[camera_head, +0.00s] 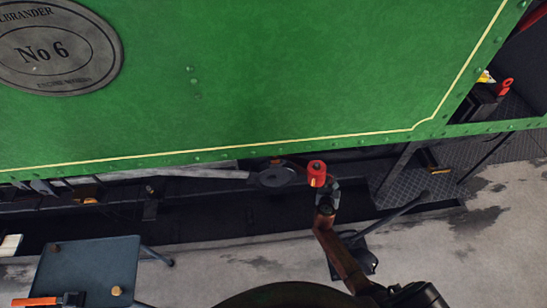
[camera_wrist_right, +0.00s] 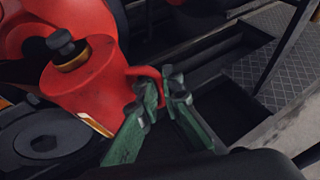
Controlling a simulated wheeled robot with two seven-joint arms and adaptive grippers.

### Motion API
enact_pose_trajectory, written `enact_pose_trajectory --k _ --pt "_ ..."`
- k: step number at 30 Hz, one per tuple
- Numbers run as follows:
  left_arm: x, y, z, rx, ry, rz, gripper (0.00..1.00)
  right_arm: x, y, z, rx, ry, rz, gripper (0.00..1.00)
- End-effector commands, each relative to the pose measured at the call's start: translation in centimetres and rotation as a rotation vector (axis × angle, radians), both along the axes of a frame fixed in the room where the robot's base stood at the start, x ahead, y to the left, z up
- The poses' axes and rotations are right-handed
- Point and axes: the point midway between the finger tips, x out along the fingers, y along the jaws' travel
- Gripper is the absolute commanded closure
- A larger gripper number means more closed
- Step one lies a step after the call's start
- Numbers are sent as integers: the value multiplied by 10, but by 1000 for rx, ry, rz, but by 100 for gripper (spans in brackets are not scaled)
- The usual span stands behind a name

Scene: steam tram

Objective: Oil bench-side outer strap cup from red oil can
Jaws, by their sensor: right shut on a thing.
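The red oil can (camera_head: 316,174) is held up beside the lower edge of the green tram side, near a dark round part (camera_head: 278,177). My right gripper (camera_head: 328,197) is shut on the can's handle. In the right wrist view the green fingers (camera_wrist_right: 161,92) close on the red loop handle of the can (camera_wrist_right: 95,88). A dark knob on a brass collar (camera_wrist_right: 66,50) sits on the can. The dark round part (camera_wrist_right: 48,137) shows below the can there. I cannot make out the can's spout tip or tell which part is the outer strap cup. My left gripper is not in view.
The green tram side (camera_head: 250,80) fills the upper view. A small bench (camera_head: 70,262) stands at lower left with an orange-handled tool (camera_head: 38,300) and small brass pieces. A chequered step plate (camera_head: 415,185) lies right of the can. Bare floor (camera_head: 220,265) is in front.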

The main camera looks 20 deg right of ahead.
Motion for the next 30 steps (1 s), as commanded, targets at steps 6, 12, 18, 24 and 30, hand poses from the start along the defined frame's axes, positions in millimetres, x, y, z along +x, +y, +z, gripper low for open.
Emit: enact_pose_trajectory --k 6,12,18,24,30 --pt "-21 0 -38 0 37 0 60 3 2 -34 65 -77 0 100" --pt "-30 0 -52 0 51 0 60 5 3 -43 104 -124 1 100" --pt "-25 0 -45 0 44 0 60 8 4 -30 118 -146 1 100" --pt "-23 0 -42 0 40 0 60 8 5 -24 134 -163 0 100" --pt "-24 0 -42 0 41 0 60 8 5 -25 134 -162 0 100"
